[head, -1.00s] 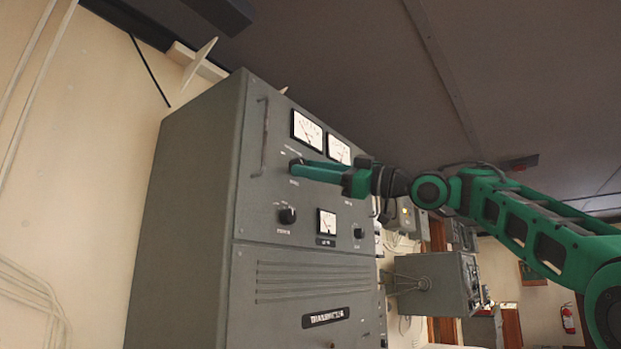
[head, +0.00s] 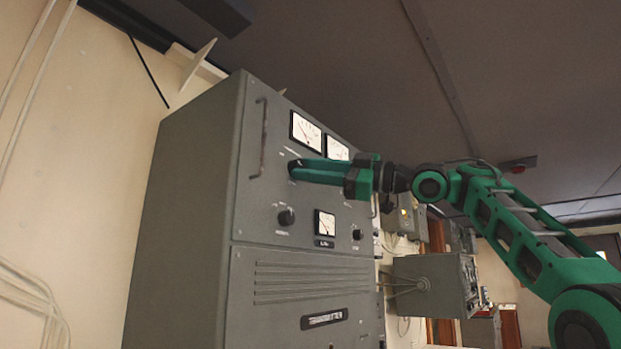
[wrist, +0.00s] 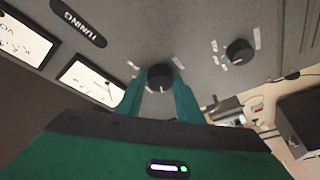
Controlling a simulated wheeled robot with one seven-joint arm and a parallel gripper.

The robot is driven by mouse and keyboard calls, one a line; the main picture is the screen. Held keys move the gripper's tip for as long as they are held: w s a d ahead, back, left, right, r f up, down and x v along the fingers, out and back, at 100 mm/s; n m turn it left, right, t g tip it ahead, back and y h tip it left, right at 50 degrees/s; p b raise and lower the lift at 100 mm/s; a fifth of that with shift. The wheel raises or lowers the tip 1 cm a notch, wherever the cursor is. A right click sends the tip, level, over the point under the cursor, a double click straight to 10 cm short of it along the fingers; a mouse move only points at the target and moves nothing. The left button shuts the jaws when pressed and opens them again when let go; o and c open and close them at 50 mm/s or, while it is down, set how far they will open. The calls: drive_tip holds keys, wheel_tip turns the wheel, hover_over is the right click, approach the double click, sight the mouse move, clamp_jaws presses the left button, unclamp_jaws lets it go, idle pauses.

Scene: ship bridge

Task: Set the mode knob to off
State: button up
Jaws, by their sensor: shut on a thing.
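A round black knob (wrist: 160,77) with a pale pointer line sits on the grey panel, between the two green fingertips of my gripper (wrist: 158,84) in the wrist view. My gripper is shut on this knob. In the head view my gripper (head: 291,169) reaches the upper left of the cabinet front (head: 262,215), below the meters, and its fingers hide the held knob. The small print around the knob is too blurred to read, so I cannot tell which setting it points at.
Another black knob (head: 286,217) sits below my gripper, beside a small meter (head: 325,224), with a further knob (head: 358,234) to the right. A large meter (head: 306,131) is above. A handle (head: 259,138) stands out at the panel's left edge.

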drive_tip(key=shift+w+d+r, duration=0.1)
drive_tip(key=o, duration=1)
drive_tip(key=v, duration=1)
drive_tip(key=shift+d, duration=0.35)
drive_tip(key=shift+f, duration=0.25)
